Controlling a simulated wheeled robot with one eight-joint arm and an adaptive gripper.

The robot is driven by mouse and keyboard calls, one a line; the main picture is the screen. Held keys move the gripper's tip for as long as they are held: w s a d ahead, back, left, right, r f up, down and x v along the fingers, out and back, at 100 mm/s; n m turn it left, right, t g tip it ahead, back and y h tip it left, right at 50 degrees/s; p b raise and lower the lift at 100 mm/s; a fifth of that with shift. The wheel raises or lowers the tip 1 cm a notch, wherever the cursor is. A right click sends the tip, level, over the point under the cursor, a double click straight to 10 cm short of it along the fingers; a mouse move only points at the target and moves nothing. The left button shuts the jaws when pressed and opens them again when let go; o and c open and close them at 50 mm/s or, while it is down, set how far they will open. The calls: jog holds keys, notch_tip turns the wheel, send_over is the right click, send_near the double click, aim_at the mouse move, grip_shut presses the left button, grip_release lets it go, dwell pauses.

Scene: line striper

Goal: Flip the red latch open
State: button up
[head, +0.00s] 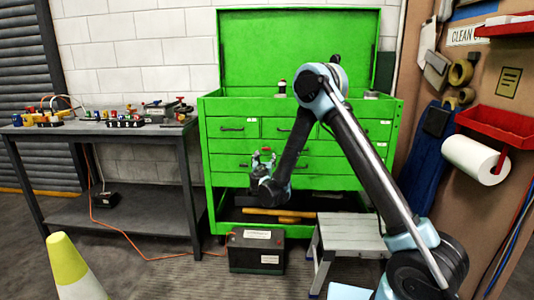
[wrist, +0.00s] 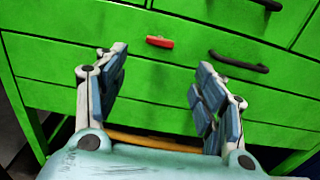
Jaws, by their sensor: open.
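The small red latch (wrist: 160,42) is on the green front of the tool chest (head: 290,105), left of a black drawer handle (wrist: 238,62) in the wrist view. It lies roughly level across the drawer face. A small red spot (head: 266,150), likely the same latch, shows just above my gripper (head: 263,156) in the head view. In the wrist view my gripper (wrist: 162,62) is open and empty, with its blue-padded fingers spread to either side. The latch appears beyond the fingertips, between them, with no contact visible.
A grey workbench (head: 95,130) with small parts stands at the left. A black battery-like box (head: 256,250) and a grey step stool (head: 350,232) stand before the chest. A yellow-and-white cone (head: 70,265) is at front left. The low chest compartment holds yellow items (head: 280,213).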

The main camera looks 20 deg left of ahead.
aim_at(266, 149)
jog(key=x, duration=1.3)
jog(key=shift+w, duration=0.25)
jog(key=c, duration=1.1)
